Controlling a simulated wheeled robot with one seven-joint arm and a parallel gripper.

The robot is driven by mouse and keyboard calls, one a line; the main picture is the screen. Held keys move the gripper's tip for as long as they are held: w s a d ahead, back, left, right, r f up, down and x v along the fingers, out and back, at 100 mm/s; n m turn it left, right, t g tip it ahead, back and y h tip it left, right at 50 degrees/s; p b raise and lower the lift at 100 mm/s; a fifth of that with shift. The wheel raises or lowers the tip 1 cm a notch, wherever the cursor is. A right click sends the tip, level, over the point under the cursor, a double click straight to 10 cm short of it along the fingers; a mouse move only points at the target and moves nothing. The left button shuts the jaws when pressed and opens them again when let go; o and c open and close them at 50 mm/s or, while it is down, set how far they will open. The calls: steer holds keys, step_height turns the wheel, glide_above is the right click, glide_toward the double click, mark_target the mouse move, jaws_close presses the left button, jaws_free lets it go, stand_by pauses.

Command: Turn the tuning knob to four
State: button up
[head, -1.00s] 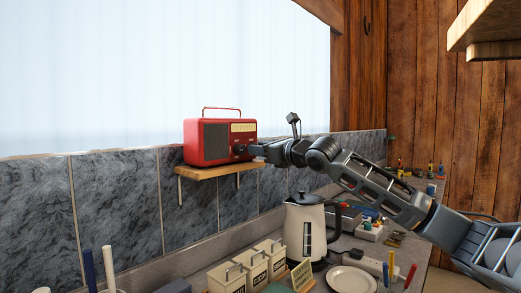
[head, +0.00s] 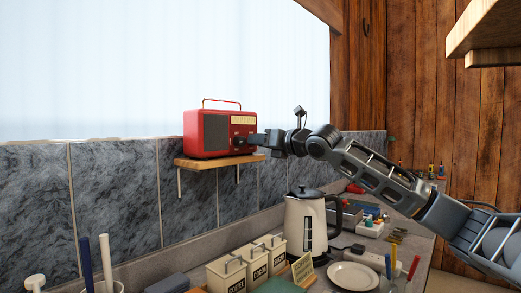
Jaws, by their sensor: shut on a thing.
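A red radio (head: 219,131) with a dark speaker grille and a cream dial panel (head: 243,120) stands upright on a small wooden wall shelf (head: 205,161). The tuning knob (head: 238,141) is a small dark shape low on the front, below the dial. My gripper (head: 249,140) reaches in from the right and is shut on the knob. The fingers hide much of the knob, and its pointer and the dial numbers are too small to read.
Below the shelf, the counter holds a cream kettle (head: 306,222), several lidded canisters (head: 227,273), a white plate (head: 352,276) and a power strip (head: 367,257). A wooden shelf (head: 488,35) juts out at the upper right.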

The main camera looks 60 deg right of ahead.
steer(key=n+p, duration=0.2)
steer(key=n, duration=0.5)
steer(key=n+p, duration=0.2)
steer(key=n, duration=0.6)
steer(key=n+t+p, duration=0.1)
steer(key=n+p, duration=0.1)
steer(key=n, duration=0.6)
steer(key=shift+f+y+p, duration=0.25)
steer(key=shift+y+p, duration=0.15)
stand_by(2.0)
stand_by(0.5)
